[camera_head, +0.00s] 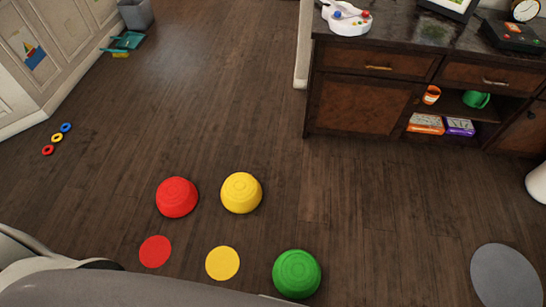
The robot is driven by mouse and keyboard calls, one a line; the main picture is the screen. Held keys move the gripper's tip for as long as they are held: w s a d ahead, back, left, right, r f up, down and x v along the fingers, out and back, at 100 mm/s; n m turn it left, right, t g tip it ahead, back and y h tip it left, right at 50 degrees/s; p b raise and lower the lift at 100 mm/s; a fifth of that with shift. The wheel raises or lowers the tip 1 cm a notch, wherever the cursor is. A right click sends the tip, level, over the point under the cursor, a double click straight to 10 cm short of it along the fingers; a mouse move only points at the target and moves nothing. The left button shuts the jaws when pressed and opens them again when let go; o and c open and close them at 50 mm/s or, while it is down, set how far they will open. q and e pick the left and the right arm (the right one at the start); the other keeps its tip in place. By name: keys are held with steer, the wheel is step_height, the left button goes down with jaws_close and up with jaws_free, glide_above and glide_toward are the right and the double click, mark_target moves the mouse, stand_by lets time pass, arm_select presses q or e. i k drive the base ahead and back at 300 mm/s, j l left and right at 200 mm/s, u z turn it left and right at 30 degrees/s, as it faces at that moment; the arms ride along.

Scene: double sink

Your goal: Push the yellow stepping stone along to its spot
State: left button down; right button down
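The yellow stepping stone (241,193) is a dome on the wooden floor, just right of the red stepping stone (177,197). A flat yellow disc (222,263) lies nearer to me, slightly left of the yellow stone and apart from it. A flat red disc (155,251) lies below the red stone. The green stepping stone (297,273) sits at the lower middle; no green disc shows around it. Neither of my grippers is in view.
Open floor (215,110) stretches behind the stones. A dark wooden cabinet (358,118) stands at the back right. Small coloured rings (57,137) lie by the left wall. A grey round disc (505,276) lies at the lower right. My own body covers the lower left.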

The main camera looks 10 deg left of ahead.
mark_target(241, 193)
steer(key=l+z, duration=0.25)
steer(key=l, duration=0.15)
steer(key=i+l+z, duration=0.2)
steer(key=l, duration=0.15)
steer(key=i+l+z, duration=0.1)
steer(key=l+z, duration=0.15)
steer(key=i+l+z, duration=0.25)
steer(key=l, duration=0.2)
steer(key=i+l+u, duration=0.1)
steer(key=i+l, duration=0.2)
steer(key=i, duration=0.2)
steer(key=i+l+u, duration=0.1)
steer(key=i+l, duration=0.2)
steer(key=i, duration=0.15)
steer(key=i+u, duration=0.2)
steer(key=u, duration=0.2)
steer(key=i+u, duration=0.15)
steer(key=u, duration=0.25)
steer(key=i+u, duration=0.2)
steer(key=u, duration=0.2)
steer(key=i+l+u, duration=0.15)
steer(key=u, duration=0.25)
steer(key=i+u, duration=0.2)
steer(key=u, duration=0.25)
steer(key=i+l+u, duration=0.1)
steer(key=u, duration=0.35)
steer(key=i+l+u, duration=0.15)
steer(key=u, duration=0.3)
steer(key=i+l+u, duration=0.15)
steer(key=u, duration=0.3)
